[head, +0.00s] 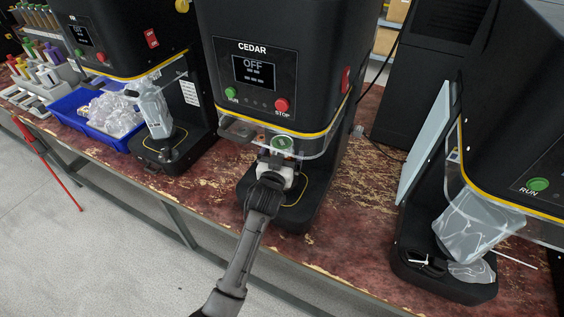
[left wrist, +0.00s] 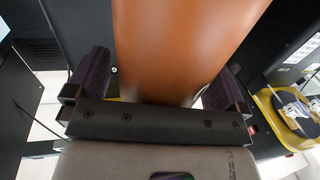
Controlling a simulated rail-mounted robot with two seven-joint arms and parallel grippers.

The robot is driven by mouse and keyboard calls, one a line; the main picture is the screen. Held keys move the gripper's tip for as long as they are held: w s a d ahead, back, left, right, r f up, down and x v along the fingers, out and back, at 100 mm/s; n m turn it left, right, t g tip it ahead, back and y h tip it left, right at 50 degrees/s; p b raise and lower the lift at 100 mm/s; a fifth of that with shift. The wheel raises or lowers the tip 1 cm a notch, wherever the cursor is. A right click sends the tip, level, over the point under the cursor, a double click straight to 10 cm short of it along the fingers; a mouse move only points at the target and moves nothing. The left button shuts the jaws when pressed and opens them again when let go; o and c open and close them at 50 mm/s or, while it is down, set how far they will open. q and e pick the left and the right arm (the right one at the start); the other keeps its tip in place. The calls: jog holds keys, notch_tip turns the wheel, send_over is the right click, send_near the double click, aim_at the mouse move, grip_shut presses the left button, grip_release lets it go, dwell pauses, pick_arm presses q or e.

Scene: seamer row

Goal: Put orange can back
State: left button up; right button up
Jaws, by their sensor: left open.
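The orange can (left wrist: 180,45) fills the middle of the left wrist view, between the two dark fingers of my left gripper (left wrist: 160,85). The fingers are open, one on each side of it, with a gap showing at the lower right side. In the head view my left gripper (head: 276,170) reaches into the front of the CEDAR machine (head: 265,60), under its clear guard. A round green-and-white top shows just beyond the gripper; the can's body is mostly hidden there. The machine's screen reads OFF. My right gripper is not in view.
Machines stand close on both sides; the right one (head: 520,150) has crumpled clear plastic at its base. A blue bin (head: 70,115) of clear plastic pieces is at left. The worn red bench (head: 350,200) is bare between the CEDAR and right machines.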

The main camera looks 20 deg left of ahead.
pick_arm(q)
jog(key=shift+c, duration=0.5)
jog(key=c, duration=0.9)
jog(key=shift+r, duration=0.1)
jog(key=c, duration=0.4)
jog(key=shift+s+r, duration=0.1)
